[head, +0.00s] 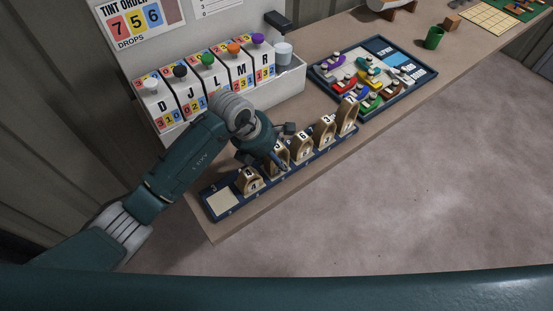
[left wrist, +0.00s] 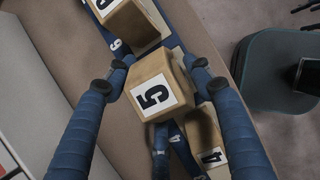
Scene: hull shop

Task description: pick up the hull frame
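A navy rack (head: 222,201) along the table's front edge holds a row of wooden arched hull frames with numbered white labels. My left gripper (head: 275,150) reaches down over the row. In the left wrist view its two blue fingers (left wrist: 155,74) lie on either side of the hull frame marked 5 (left wrist: 155,93). A small gap shows at the left finger, so it looks open around the frame. The smaller frame marked 4 (left wrist: 211,157) stands beside it. My right gripper is out of view.
A white dispenser box (head: 290,80) with several lettered, coloured-knob units stands behind the rack. A navy tray (head: 412,87) of small coloured boats lies at the back right. Open floor lies in front of the table.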

